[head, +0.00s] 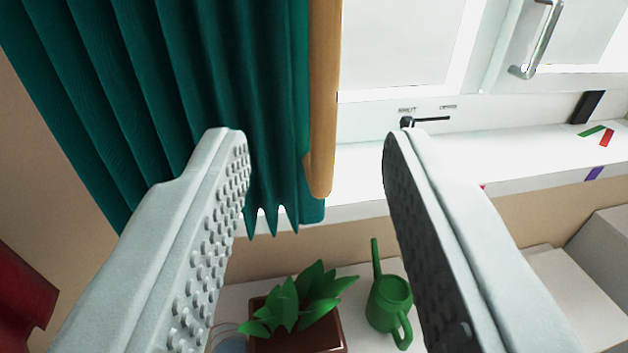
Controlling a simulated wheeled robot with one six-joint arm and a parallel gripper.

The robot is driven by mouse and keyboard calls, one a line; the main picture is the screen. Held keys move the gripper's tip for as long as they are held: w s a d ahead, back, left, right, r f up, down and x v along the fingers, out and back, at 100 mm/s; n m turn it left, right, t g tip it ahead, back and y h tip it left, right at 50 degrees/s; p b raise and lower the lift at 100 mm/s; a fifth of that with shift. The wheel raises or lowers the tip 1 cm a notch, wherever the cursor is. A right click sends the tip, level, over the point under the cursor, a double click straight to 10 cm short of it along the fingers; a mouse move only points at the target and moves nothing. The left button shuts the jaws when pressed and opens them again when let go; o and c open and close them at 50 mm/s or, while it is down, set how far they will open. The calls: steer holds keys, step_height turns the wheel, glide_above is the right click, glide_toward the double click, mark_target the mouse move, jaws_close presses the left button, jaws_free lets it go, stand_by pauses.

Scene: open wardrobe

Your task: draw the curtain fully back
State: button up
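A dark green pleated curtain (165,80) hangs at the upper left, its folds bunched and its pointed lower hem just below the sill line. A wooden bar (325,95) runs down along the curtain's right edge and ends in a rounded tip. My gripper (317,138) is open, its two grey studded fingers spread wide. In the picture the bar's lower part lies between the fingertips, with space on both sides. I see no contact, and the depth between fingers and bar is hard to judge. The left finger hides part of the curtain.
A white window (400,40) with a metal handle (540,40) and a white sill (450,155) lies right of the bar. Below are a potted plant (300,300) and a green watering can (388,300). A red object (20,295) is at the lower left.

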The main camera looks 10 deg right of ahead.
steer(key=shift+s+a, duration=0.25)
steer(key=shift+s, duration=0.85)
steer(key=shift+s+a, duration=0.25)
steer(key=shift+s, duration=0.85)
steer(key=s+d+r+n+t+y, duration=0.15)
steer(key=s+d+r, duration=0.25)
steer(key=s+d, duration=0.4)
steer(key=s+d+r+n+t+y, duration=0.1)
steer(key=s+d+r+t+y, duration=0.3)
steer(key=d, duration=0.6)
steer(key=s+d+f+g, duration=0.2)
steer(key=s+d+f, duration=0.2)
steer(key=s, duration=0.3)
steer(key=s+d+f+g+h, duration=0.1)
steer(key=s+d+f, duration=0.3)
steer(key=s+f, duration=0.2)
steer(key=s+d+f+g+h, duration=0.1)
steer(key=s+d+f, duration=0.4)
steer(key=s, duration=0.5)
steer(key=shift+f+g, duration=0.55)
steer(key=shift+g, duration=0.3)
steer(key=shift+a, duration=0.1)
